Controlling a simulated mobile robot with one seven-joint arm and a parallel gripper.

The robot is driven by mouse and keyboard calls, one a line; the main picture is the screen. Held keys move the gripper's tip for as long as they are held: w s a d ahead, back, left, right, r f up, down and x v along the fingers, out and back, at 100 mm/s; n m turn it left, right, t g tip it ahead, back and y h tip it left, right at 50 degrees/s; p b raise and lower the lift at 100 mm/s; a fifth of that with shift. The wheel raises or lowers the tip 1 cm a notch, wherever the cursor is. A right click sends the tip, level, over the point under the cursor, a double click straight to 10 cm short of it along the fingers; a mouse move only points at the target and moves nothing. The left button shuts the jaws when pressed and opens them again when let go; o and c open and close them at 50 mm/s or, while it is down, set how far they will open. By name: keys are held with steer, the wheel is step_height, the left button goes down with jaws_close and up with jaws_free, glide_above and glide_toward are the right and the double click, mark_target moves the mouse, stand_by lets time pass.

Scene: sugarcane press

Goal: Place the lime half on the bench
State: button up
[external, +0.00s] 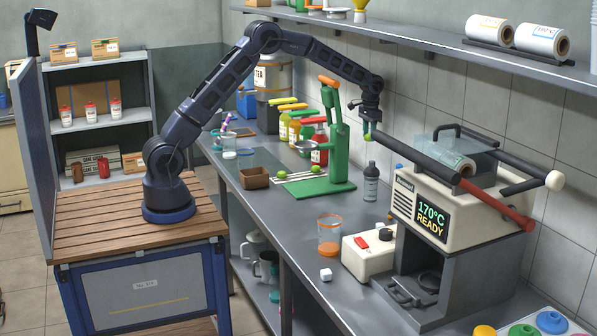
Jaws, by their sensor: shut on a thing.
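My gripper (369,122) hangs high over the bench, just left of the sealing machine's dark handle bar. It is shut on a small green piece, the lime half (367,136), held at its fingertips well above the bench top. The cut face cannot be made out at this size. The grey metal bench (290,231) runs along the wall below. Two other green limes (282,174) lie on it near the green press (335,150), which has an orange handle tip.
A grey bottle (371,184), an orange-rimmed cup (329,240), a white switch box (362,258) and a brown box (254,178) stand on the bench. Bare bench lies left of the cup.

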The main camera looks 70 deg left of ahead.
steer(key=s+a+r+n, duration=0.15)
steer(key=s+a, duration=0.25)
steer(key=a, duration=0.5)
steer(key=n, duration=1.2)
glide_above(294, 172)
step_height(294, 172, down, 20)
steer(key=shift+s+d+f, duration=0.1)
steer(key=shift+d+f, duration=0.05)
steer(key=shift+f, duration=0.1)
steer(key=o, duration=1)
steer(key=shift+o, duration=0.2)
